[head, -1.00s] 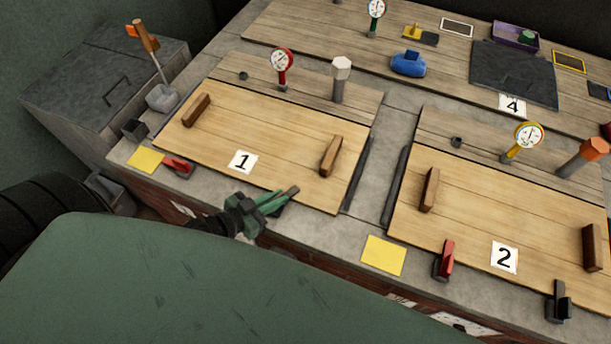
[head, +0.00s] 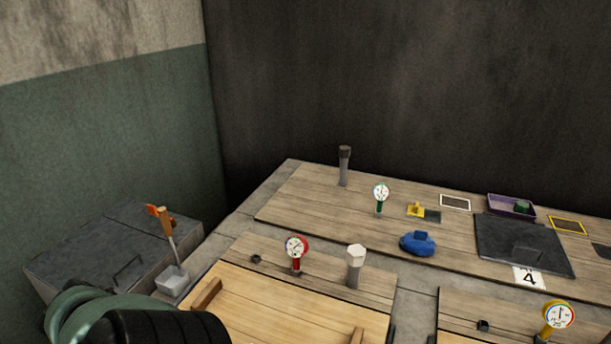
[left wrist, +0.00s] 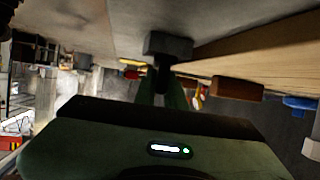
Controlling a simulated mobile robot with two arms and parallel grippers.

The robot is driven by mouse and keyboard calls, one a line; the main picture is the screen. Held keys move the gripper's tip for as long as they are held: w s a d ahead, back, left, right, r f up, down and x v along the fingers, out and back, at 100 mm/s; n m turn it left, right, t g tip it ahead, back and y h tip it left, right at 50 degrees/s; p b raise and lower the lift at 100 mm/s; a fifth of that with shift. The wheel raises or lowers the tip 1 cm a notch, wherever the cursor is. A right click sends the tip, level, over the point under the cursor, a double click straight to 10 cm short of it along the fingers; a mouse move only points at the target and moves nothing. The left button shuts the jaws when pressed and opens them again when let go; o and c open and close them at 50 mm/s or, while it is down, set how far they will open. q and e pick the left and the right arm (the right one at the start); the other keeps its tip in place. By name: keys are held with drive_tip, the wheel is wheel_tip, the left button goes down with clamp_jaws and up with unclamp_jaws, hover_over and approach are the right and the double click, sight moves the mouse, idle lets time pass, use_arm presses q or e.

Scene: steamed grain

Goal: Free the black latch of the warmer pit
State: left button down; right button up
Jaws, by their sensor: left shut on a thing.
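In the left wrist view, my left gripper (left wrist: 163,88) is shut on the black latch (left wrist: 167,46), a dark T-shaped piece at the edge of the counter beside a wooden lid. The fingers cover its lower part. In the head view, the pale wooden lid (head: 290,308) shows only in its far part, with a brown handle (head: 207,294). The front edge with the latch is below that picture. My left gripper and my right gripper are both outside the head view.
Behind the lid stand a red gauge (head: 297,246) and a post with a white hexagonal top (head: 356,258). A blue object (head: 418,243) and a dark plate (head: 522,246) lie further back. A grey cabinet (head: 110,255) stands at the left.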

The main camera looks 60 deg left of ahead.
use_arm(q)
drive_tip(key=shift+f+m+g+h+b, duration=0.15)
drive_tip(key=shift+m+g+h+b, duration=0.25)
drive_tip(key=shift+m+g, duration=0.25)
drive_tip(key=shift+m+g+h, duration=0.4)
drive_tip(key=shift+m+g, duration=0.15)
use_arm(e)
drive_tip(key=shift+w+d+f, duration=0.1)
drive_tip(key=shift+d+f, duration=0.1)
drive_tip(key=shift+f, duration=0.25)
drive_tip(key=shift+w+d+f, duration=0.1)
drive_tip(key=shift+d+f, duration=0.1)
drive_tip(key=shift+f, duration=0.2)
use_arm(q)
drive_tip(key=shift+b, duration=0.3)
drive_tip(key=c, duration=1.5)
unclamp_jaws()
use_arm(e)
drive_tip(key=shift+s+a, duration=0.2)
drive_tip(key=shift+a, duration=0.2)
use_arm(q)
drive_tip(key=shift+s, duration=0.1)
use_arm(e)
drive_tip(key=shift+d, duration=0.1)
use_arm(q)
drive_tip(key=v, duration=0.7)
drive_tip(key=shift+a+r, duration=0.2)
drive_tip(key=shift+a, duration=0.15)
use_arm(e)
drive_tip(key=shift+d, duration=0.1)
